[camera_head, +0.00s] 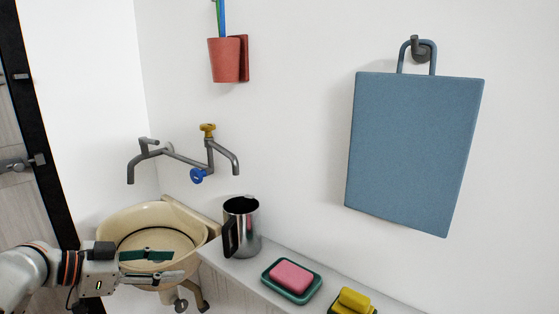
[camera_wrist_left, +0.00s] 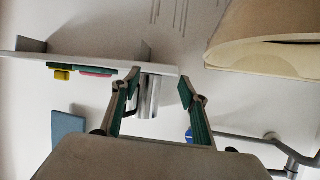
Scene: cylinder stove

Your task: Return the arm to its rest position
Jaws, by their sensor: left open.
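My left gripper (camera_head: 152,266) comes in from the left in the head view, in front of the cream sink (camera_head: 178,222). Its fingers are apart with nothing between them. In the left wrist view its two fingers (camera_wrist_left: 160,97) also show spread. A metal mug with a dark handle (camera_head: 243,226) stands upright on the shelf to the right of the gripper, apart from it. The mug also shows beyond the fingers in the left wrist view (camera_wrist_left: 149,98). My right gripper is in neither view.
The white shelf (camera_head: 240,272) also holds a pink soap (camera_head: 290,276) in a green dish and a yellow sponge (camera_head: 354,300). Wall taps (camera_head: 185,155) stick out above the sink. A red cup holder (camera_head: 226,60) and a blue bag (camera_head: 415,150) hang on the wall.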

